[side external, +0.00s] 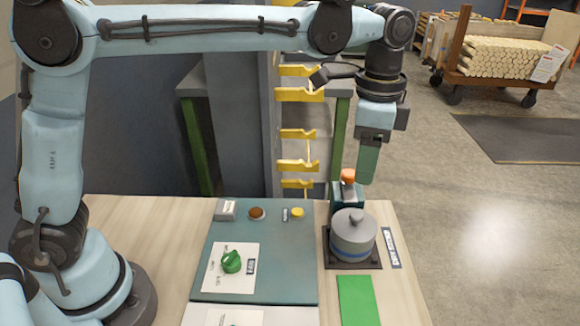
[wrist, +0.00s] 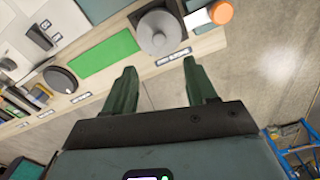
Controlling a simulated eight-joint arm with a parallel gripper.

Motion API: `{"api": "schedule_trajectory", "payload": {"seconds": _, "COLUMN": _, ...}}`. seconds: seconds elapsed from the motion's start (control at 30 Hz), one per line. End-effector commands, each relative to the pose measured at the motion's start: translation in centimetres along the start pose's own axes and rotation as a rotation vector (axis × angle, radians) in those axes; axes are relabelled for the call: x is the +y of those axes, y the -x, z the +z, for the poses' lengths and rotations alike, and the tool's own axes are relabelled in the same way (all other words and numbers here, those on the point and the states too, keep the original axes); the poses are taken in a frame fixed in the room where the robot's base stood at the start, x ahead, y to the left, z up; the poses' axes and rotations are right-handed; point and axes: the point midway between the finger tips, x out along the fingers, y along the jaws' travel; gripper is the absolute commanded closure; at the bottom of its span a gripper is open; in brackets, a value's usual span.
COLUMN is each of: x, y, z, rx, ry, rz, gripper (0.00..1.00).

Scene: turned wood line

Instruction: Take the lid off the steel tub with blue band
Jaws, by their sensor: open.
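The steel tub with blue band (side external: 353,245) stands upright on a dark square base (side external: 340,266) at the right of the bench. Its grey lid (side external: 353,222) sits on top, with a small knob in the middle. In the wrist view the lid (wrist: 160,34) shows from above, beyond the fingertips. My gripper (side external: 367,178) is above and slightly right of the tub in the side view, apart from it. In the wrist view its two green fingers (wrist: 157,82) are spread with nothing between them.
A teal panel (side external: 285,275) with a green knob (side external: 231,261) lies to the left. Yellow brackets (side external: 298,95) rise behind the bench.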

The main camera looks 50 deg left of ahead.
Motion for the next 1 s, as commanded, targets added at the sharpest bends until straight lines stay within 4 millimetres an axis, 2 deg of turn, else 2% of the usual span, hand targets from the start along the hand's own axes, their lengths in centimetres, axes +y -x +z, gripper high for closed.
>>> {"api": "schedule_trajectory", "payload": {"seconds": 0.3, "x": 0.0, "y": -4.7, "z": 0.0, "rx": 0.001, "ry": 0.003, "rz": -0.001, "gripper": 0.43}}
{"api": "schedule_trajectory", "payload": {"seconds": 0.57, "x": 0.0, "y": -6.3, "z": 0.0, "rx": 0.002, "ry": 0.004, "rz": -0.001, "gripper": 0.43}}
{"api": "schedule_trajectory", "payload": {"seconds": 0.83, "x": 0.2, "y": -9.8, "z": -0.3, "rx": 0.002, "ry": 0.004, "rz": -0.002, "gripper": 0.43}}
{"api": "schedule_trajectory", "payload": {"seconds": 1.0, "x": 0.2, "y": -11.1, "z": -0.3, "rx": 0.003, "ry": 0.004, "rz": -0.002, "gripper": 0.43}}
